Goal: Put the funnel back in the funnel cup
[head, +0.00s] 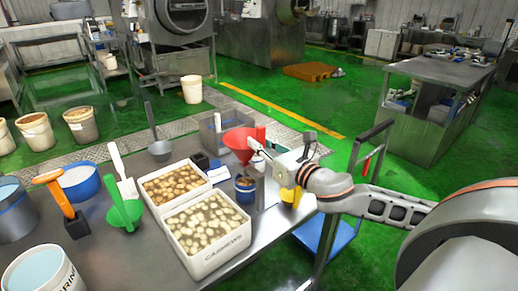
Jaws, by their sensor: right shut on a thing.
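A red funnel (239,140) is held in the air above the right part of the metal table, its wide mouth up. My right gripper (258,150) is shut on it, coming in from the right. A small blue-rimmed cup (245,195) with brownish contents stands on the table below the funnel, apart from it. I cannot tell for certain whether this is the funnel cup. My left gripper is out of view.
Two white crates with nuts (220,253) (173,203) fill the table's middle. A grey metal bin (209,139) and a dark ladle (159,147) stand behind. An orange-handled tool (57,195) and tubs are at left. A blue cart (312,238) stands beyond the right edge.

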